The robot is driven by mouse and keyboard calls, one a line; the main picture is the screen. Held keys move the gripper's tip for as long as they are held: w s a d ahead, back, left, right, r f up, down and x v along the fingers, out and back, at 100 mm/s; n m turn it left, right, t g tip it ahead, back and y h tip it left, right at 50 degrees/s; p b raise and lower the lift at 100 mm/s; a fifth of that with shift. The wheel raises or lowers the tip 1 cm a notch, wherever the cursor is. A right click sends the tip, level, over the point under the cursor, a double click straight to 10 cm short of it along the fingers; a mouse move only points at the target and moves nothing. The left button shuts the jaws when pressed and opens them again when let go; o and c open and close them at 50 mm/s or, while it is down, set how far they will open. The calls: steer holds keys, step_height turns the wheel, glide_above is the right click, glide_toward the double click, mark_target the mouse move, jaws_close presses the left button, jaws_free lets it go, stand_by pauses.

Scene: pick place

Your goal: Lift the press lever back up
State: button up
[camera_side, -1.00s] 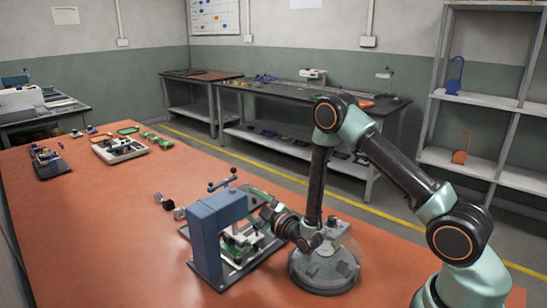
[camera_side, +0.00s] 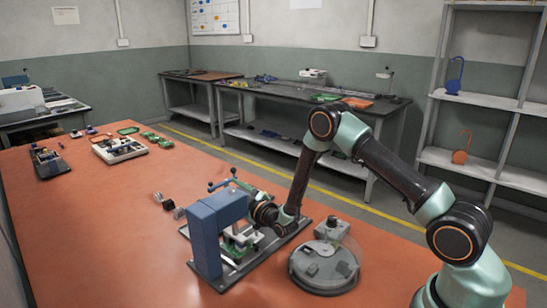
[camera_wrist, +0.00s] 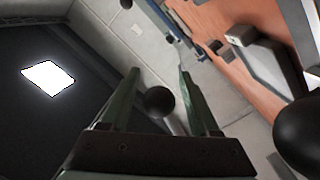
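The press (camera_side: 207,238) is a blue frame on a dark base plate, on the orange table in the side view. Its lever (camera_side: 222,184) is a thin bar with dark blue ball ends, at the top of the press. My gripper (camera_side: 235,182) is close to the lever on its right side, its green fingers pointing up and left. In the wrist view my gripper (camera_wrist: 157,90) is open. A dark round knob (camera_wrist: 159,102) shows between the two fingers with a gap on each side. Whether it is level with the fingertips is hard to tell.
A round grey fixture (camera_side: 325,268) stands right of the press. Small dark parts (camera_side: 168,204) lie behind the press to the left. A white device (camera_side: 119,149) and a dark tray (camera_side: 48,162) sit at the table's far left. The front left of the table is clear.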

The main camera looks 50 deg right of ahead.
jaws_close()
steer(key=shift+a, duration=0.1)
stand_by(1.1)
